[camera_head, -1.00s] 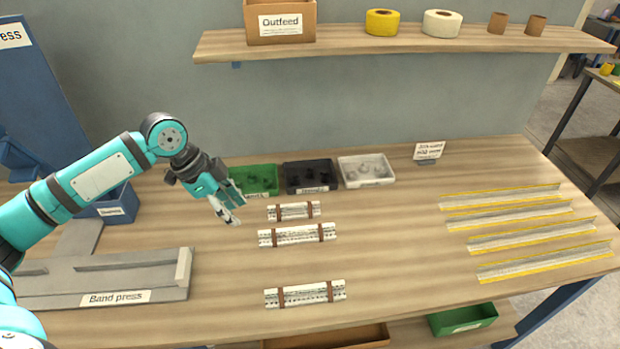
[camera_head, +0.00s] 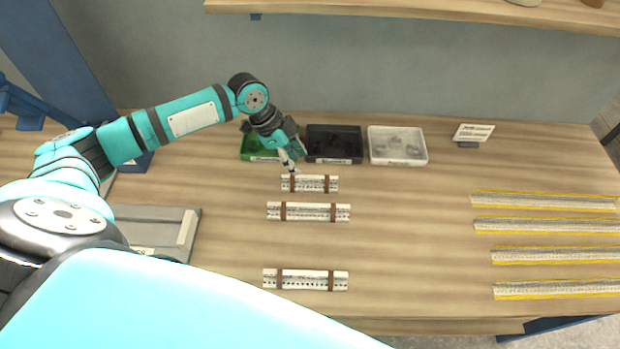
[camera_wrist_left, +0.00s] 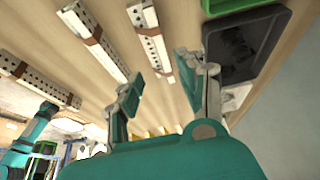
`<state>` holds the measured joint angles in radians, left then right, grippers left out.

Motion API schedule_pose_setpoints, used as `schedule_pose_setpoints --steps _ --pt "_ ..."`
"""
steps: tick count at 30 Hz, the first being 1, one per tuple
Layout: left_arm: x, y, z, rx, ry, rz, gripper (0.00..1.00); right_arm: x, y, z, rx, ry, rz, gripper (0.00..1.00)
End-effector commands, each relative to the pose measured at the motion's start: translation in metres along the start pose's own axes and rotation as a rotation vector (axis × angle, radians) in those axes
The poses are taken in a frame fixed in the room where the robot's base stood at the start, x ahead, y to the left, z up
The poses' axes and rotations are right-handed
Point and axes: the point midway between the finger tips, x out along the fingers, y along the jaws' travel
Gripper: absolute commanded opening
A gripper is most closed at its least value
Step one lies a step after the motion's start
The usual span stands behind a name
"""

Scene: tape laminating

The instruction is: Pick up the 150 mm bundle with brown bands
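Three pale perforated bundles with brown bands lie on the bench. The shortest and farthest one (camera_head: 310,184) fits the 150 mm bundle, though no length can be read; it also shows in the left wrist view (camera_wrist_left: 150,35). A longer middle bundle (camera_head: 308,212) and a front bundle (camera_head: 305,280) lie nearer. My left gripper (camera_head: 292,168) is just behind and above the short bundle's left end. In the wrist view its fingers (camera_wrist_left: 160,82) are spread and empty, with the short bundle seen between them. My right gripper cannot be made out.
Green (camera_head: 258,146), black (camera_head: 334,144) and white (camera_head: 397,145) bins stand close behind the short bundle. A small sign (camera_head: 473,135) stands farther right. Several yellow-edged strips (camera_head: 545,225) lie at the right. The grey band press (camera_head: 165,225) is at the left. Bench between bundles and strips is clear.

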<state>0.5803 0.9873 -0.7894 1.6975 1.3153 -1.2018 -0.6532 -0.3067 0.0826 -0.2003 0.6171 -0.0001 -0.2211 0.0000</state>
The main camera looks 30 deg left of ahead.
Motion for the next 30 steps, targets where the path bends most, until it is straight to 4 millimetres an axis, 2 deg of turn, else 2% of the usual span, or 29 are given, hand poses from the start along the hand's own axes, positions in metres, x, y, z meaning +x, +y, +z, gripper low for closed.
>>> schedule_pose_setpoints --steps 3,7,11,15,19,28,30 --pt "0.017 0.000 -0.001 0.000 0.001 0.001 0.39 -0.007 0.001 -0.007 0.000 0.011 0.001 0.56" --pt "0.027 0.000 -0.001 0.001 0.001 0.000 0.39 -0.008 0.002 -0.013 0.001 0.019 0.002 0.56" --pt "0.035 -0.001 -0.002 -0.001 -0.001 0.002 0.39 -0.015 0.002 -0.014 0.001 0.019 0.002 0.56" --pt "0.054 -0.004 -0.005 -0.002 0.001 0.002 0.39 -0.027 0.002 -0.013 0.001 0.016 0.002 0.56" --pt "0.073 -0.004 -0.003 -0.001 0.000 0.001 0.39 -0.030 0.001 -0.011 0.002 0.013 0.000 0.56" --pt "0.080 -0.004 -0.002 0.001 0.000 0.000 0.39 -0.030 -0.002 -0.011 0.003 0.011 -0.002 0.56" --pt "0.080 -0.004 -0.002 0.001 0.000 0.000 0.31 -0.030 -0.002 -0.010 0.003 0.011 -0.003 0.56"
